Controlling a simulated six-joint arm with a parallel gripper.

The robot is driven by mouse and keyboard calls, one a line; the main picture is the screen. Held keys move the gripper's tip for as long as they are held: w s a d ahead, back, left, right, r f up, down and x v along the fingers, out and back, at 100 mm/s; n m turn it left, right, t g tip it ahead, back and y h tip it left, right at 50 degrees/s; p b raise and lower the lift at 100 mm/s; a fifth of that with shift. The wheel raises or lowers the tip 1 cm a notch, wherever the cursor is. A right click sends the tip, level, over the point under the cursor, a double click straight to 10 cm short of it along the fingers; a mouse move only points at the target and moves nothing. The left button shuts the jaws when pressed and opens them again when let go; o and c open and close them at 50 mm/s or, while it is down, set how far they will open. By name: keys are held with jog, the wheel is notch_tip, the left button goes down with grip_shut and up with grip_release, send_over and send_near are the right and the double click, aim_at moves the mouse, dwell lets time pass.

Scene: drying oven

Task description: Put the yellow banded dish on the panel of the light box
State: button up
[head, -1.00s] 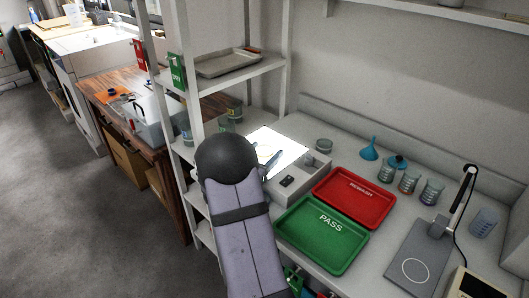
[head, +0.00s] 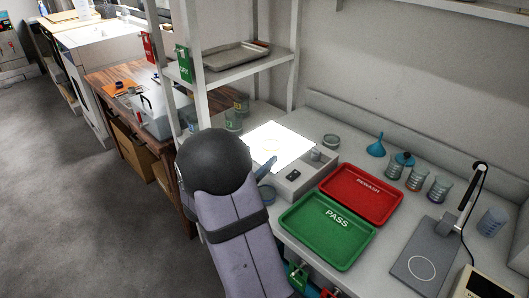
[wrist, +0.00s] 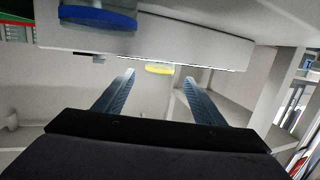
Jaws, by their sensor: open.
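The light box (head: 295,183) stands on the bench with its white panel (head: 290,135) lit. The yellow banded dish (head: 271,145) shows as a faint yellow ring on the bright panel, apparently resting on it. In the wrist view the yellow band (wrist: 159,68) lies just beyond and between my fingertips, with a clear gap on both sides. My gripper (wrist: 158,76) is open and empty at the near edge of the light box. In the head view my arm hides most of it, and only a blue finger (head: 264,167) shows.
A green PASS tray (head: 310,248) and a red REWASH tray (head: 378,207) lie right of the light box. A grey dish (head: 331,140) sits behind it. A shelf post (head: 199,90) stands close left of my arm. A blue-banded round thing (wrist: 98,18) is near in the wrist view.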

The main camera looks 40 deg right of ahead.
jog(key=shift+v, duration=1.5)
jog(key=shift+w+a+f, duration=0.1)
jog(key=shift+w+a, duration=0.05)
jog(key=shift+w, duration=0.2)
jog(key=w+a+f+n+t+y, duration=0.35)
jog(key=a+y, duration=0.25)
jog(key=a, duration=0.3)
jog(key=w+a+f+n+t+y, duration=0.25)
jog(key=w+a+n+y, duration=0.2)
jog(key=a, duration=0.45)
jog(key=s+a+f+n+g+y, duration=0.4)
jog(key=s+a+f+y, duration=0.15)
jog(key=s+a, duration=0.45)
jog(key=s+a+n+g, duration=0.1)
jog(key=s+n+g, duration=0.2)
jog(key=s, duration=1.2)
jog(key=g, duration=0.3)
jog(key=shift+f, duration=0.3)
